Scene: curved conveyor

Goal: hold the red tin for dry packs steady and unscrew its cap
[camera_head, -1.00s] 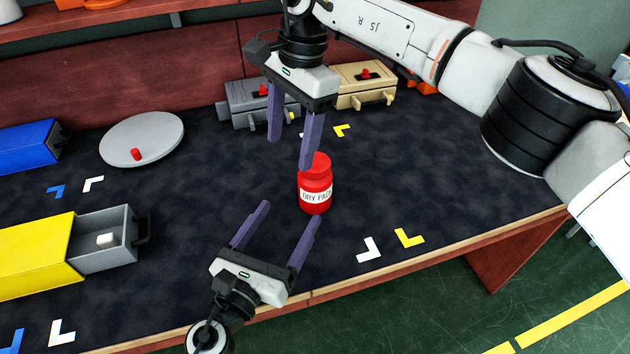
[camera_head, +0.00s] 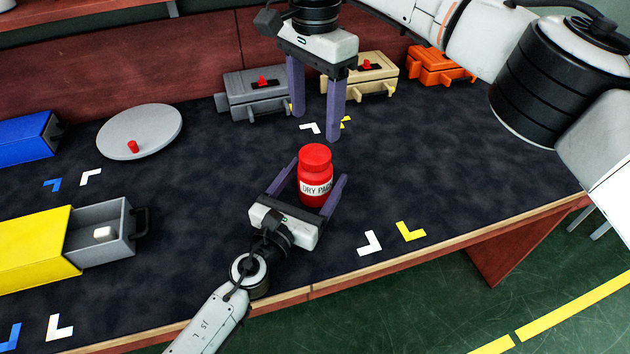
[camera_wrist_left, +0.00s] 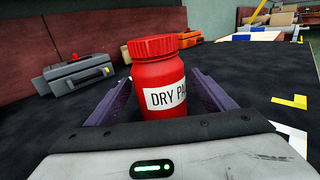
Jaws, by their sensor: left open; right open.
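The red tin (camera_head: 314,190) stands upright on the dark table, with a white "DRY PACK" label and its red cap (camera_head: 315,155) on top. My left gripper (camera_head: 321,170) is open, low over the table, with one finger on each side of the tin's body. In the left wrist view the tin (camera_wrist_left: 160,75) stands between the open fingers, and a gap shows beside it. My right gripper (camera_head: 315,126) is open and empty, fingers pointing down, above the table behind the tin.
Grey (camera_head: 255,95), beige (camera_head: 372,78) and orange (camera_head: 440,65) boxes stand along the back. A grey disc (camera_head: 155,125) with a red knob lies at left. A yellow box (camera_head: 35,245) has its grey drawer (camera_head: 90,260) pulled out.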

